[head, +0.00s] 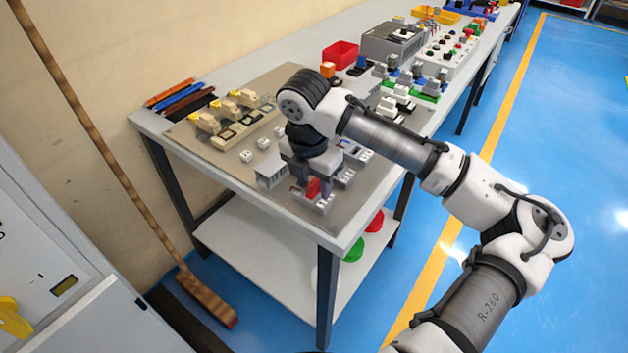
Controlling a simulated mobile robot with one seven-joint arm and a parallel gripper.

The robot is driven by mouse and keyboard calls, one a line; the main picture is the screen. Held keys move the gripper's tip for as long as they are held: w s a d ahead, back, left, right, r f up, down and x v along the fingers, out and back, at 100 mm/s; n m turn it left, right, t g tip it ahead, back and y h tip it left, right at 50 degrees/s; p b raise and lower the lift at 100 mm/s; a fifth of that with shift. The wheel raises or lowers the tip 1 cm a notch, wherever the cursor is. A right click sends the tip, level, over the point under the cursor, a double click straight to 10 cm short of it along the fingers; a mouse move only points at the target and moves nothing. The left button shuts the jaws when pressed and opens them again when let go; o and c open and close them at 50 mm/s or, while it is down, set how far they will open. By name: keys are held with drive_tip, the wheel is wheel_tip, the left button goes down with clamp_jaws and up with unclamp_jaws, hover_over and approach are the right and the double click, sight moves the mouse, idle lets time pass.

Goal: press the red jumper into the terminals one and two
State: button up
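The red jumper (313,187) shows as a small red piece at a grey terminal block (324,204) near the table's front corner. My gripper (312,180) points down right over this block, with its fingertips close around or just above the jumper. At this size I cannot tell whether the fingers grip it or how deep it sits. The numbers of the terminals cannot be read, and the arm's wrist hides part of the area behind.
More grey blocks (271,176) stand left of my gripper. Yellow-topped devices (206,122) stand farther left, near coloured bars (180,95). A red bin (340,54), a grey machine (393,41) and a button panel (449,52) stand behind. The mat's front left is mostly bare.

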sight(309, 194)
wheel_tip(309, 194, up, 14)
drive_tip(key=s+a, duration=0.1)
drive_tip(key=shift+s+f, duration=0.15)
drive_tip(key=shift+s, duration=0.05)
idle(0.5)
